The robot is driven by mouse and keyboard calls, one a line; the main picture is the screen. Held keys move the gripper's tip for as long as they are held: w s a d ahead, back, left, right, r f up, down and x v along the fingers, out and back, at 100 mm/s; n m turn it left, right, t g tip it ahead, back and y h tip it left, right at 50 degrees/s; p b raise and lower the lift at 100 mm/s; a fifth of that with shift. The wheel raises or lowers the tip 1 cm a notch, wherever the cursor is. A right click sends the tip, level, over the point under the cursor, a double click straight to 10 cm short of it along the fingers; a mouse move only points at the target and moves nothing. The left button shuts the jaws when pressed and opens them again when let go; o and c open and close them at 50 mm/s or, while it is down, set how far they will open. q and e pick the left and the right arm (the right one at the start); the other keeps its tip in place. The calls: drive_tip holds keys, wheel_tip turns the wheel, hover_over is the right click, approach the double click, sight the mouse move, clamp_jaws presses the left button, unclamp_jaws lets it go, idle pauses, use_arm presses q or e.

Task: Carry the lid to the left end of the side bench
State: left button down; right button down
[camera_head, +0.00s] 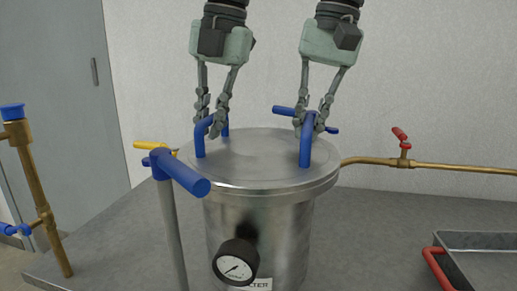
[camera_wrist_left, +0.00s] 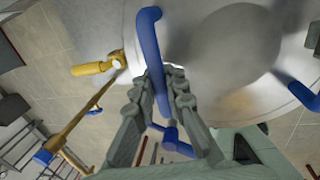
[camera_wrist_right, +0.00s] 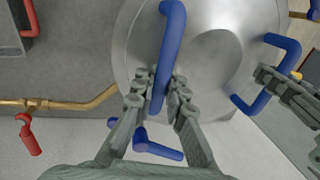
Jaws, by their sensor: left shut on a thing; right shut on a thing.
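The lid (camera_head: 250,158) is a round steel disc with two upright blue handles, on top of the steel filter vessel (camera_head: 290,235). I cannot tell whether it rests on the vessel or is slightly raised. My left gripper (camera_head: 209,125) is shut on the left blue handle (camera_wrist_left: 153,50), from above. My right gripper (camera_head: 314,122) is shut on the right blue handle (camera_wrist_right: 168,45). The fingers hide parts of both handles. The lid also shows in both wrist views. I cannot make out the side bench in any view.
A blue T-handle (camera_head: 180,172) on a post stands close at the vessel's front left. Another blue bar (camera_head: 290,111) is behind the right handle. Brass pipes with valves flank the vessel. A gauge (camera_head: 236,262) faces front. A red-handled tray (camera_head: 485,262) lies at the right.

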use_arm(q)
drive_tip(key=shift+r, duration=0.2)
use_arm(e)
drive_tip(key=shift+r, duration=0.2)
